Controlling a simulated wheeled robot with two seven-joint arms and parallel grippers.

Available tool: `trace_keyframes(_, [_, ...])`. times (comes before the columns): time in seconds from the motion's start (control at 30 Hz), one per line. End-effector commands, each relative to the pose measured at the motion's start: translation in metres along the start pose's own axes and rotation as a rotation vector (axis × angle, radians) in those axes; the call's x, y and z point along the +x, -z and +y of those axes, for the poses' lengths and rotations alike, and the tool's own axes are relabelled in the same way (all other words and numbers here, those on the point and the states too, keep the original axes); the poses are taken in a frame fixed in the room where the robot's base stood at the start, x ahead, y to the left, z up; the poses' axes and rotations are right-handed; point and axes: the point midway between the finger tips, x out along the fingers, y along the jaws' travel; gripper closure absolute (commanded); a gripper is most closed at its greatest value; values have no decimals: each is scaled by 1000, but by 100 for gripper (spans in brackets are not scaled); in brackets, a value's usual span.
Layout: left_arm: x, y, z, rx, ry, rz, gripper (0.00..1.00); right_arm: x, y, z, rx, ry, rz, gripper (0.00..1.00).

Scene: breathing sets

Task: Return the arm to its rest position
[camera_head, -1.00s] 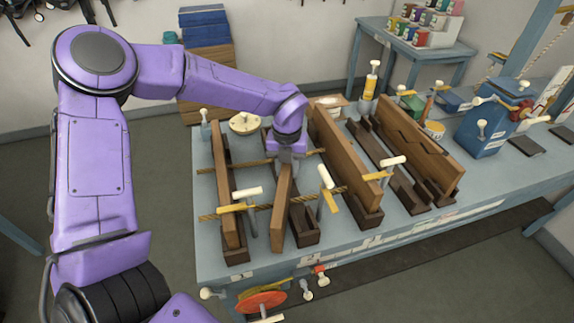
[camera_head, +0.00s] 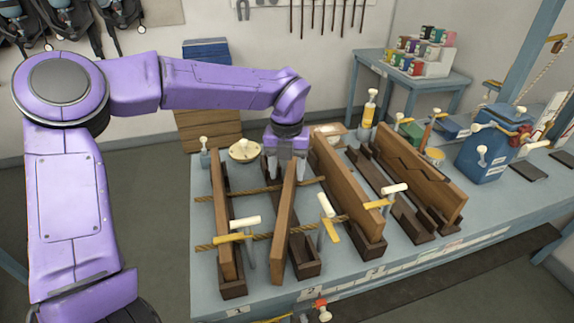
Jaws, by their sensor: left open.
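My purple left arm comes in from the left and reaches over the workbench. My left gripper (camera_head: 286,170) points down, with its two grey fingers apart, at the far end of a brown wooden board (camera_head: 284,220). The board stands on edge beside a dark slotted wooden base (camera_head: 305,262). The fingers seem to be above or around the board's far top edge; I cannot tell whether they touch it. My right gripper is not in view.
The workbench (camera_head: 209,292) holds other upright boards (camera_head: 345,190), clamps with white handles (camera_head: 245,222), ropes, a round cream piece (camera_head: 244,151) and a blue box (camera_head: 484,150). A side table (camera_head: 392,72) with coloured jars stands behind. Open floor lies left of the bench.

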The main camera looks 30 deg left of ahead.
Motion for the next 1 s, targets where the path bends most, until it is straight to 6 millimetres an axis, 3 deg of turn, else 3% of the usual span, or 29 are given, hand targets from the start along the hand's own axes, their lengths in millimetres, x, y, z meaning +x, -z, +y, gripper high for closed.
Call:
trace_keyframes(0.2, [-28, 0, 0, -1, -1, 0, 43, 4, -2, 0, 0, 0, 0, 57])
trace_keyframes(0.73, [-31, 0, 0, 0, -1, 1, 43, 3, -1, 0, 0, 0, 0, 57])
trace_keyframes(0.83, [-44, 0, 0, 0, -1, 1, 43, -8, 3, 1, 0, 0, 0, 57])
trace_keyframes(1.0, [-83, 0, 0, 0, -1, 1, 43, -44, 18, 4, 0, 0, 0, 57])
